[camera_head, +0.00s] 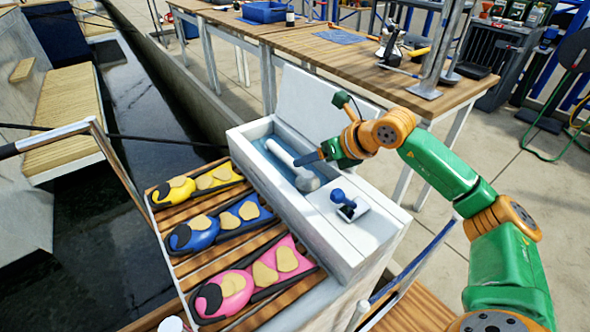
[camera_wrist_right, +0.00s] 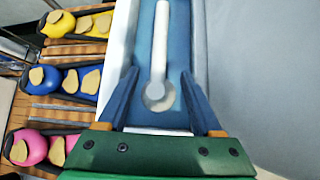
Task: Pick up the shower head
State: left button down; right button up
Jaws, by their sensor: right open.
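The shower head (camera_head: 304,180) is white with a long handle. It lies in the blue-lined recess of a white box (camera_head: 335,235). In the right wrist view the shower head (camera_wrist_right: 158,75) lies with its round end toward me and its handle pointing away. My right gripper (camera_head: 312,157) is over the recess, close to the shower head. In the wrist view its two blue fingers (camera_wrist_right: 158,85) are apart, one on each side of the round end, with nothing held. I cannot tell its exact height above the shower head. My left gripper is not in view.
A raised white lid (camera_head: 322,105) stands behind the recess. A blue-handled fitting (camera_head: 347,203) sits on the box top. Yellow, blue and pink bags (camera_head: 215,225) lie on wooden slats to the left. A wooden workbench (camera_head: 370,62) with tools stands behind.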

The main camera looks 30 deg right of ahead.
aim_at(289, 164)
jog(key=shift+w+a+f, duration=0.15)
jog(key=shift+w+a, duration=0.05)
jog(key=shift+a, duration=0.1)
jog(key=p+x, duration=0.1)
jog(key=x, duration=0.5)
jog(key=shift+s+d+f, duration=0.1)
jog(key=shift+d, duration=0.1)
jog(key=shift+s, duration=0.1)
jog(key=shift+c, duration=0.9)
grip_shut()
